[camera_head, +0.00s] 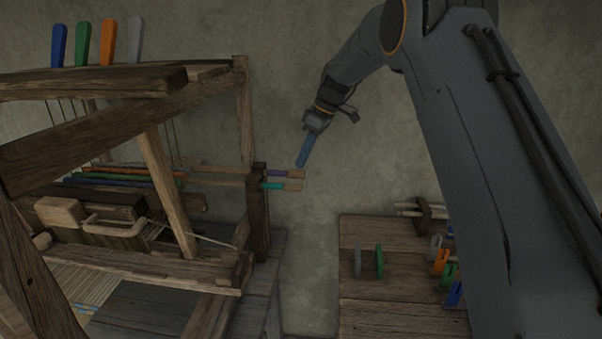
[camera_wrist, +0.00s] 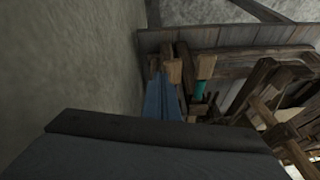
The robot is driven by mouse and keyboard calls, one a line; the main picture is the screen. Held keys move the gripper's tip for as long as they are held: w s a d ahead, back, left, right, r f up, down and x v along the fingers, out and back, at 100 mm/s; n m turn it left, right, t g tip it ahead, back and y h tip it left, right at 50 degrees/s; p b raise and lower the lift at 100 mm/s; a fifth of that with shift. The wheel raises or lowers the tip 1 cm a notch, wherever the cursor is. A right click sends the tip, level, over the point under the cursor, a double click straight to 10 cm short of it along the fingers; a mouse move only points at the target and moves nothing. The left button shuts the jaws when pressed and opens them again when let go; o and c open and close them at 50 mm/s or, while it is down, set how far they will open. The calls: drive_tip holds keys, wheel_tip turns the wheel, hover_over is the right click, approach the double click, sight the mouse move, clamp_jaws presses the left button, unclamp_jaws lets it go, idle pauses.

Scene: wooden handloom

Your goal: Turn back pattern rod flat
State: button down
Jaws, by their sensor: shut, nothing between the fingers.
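Two pattern rods stick out to the right of the loom post. The upper rod, which looks like the back one, has a purple band and a tan wooden end (camera_head: 297,174). The lower rod has a teal band (camera_head: 272,185) and a tan end; the teal band also shows in the wrist view (camera_wrist: 205,92). My gripper (camera_head: 301,163) has blue fingers shut with nothing between them, pointing down just above the upper rod's end. In the wrist view the fingers (camera_wrist: 163,98) reach close beside tan wood. I cannot tell whether they touch it. Whether either rod lies flat or on edge is unclear.
The wooden loom frame (camera_head: 245,110) fills the left, with several coloured paddles (camera_head: 82,44) on top. A wooden bench (camera_head: 390,310) at the lower right holds discs (camera_head: 379,261) and coloured clips (camera_head: 440,262). Bare wall lies behind the gripper.

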drive_tip(key=shift+w+d+f+b, duration=0.1)
drive_tip(key=shift+w+f+b, duration=0.35)
drive_tip(key=shift+w+b, duration=0.25)
drive_tip(key=shift+w+f, duration=0.1)
drive_tip(key=shift+f, duration=0.05)
idle(0.3)
drive_tip(key=b+v, duration=0.2)
drive_tip(key=v, duration=0.5)
drive_tip(key=s+d+f+m+h, duration=0.1)
drive_tip(key=s+d+f+m, duration=0.3)
drive_tip(key=s, duration=1)
drive_tip(key=s+d+f+m+h, duration=0.2)
drive_tip(key=s+d+f+m, duration=0.2)
drive_tip(key=s+f, duration=0.5)
drive_tip(key=s+d+f+m+h, duration=0.1)
drive_tip(key=s+d+f+m, duration=0.4)
drive_tip(key=s, duration=1.3)
drive_tip(key=shift+s+f+m, duration=0.35)
drive_tip(key=shift+f+m, duration=0.05)
drive_tip(key=shift+f, duration=0.25)
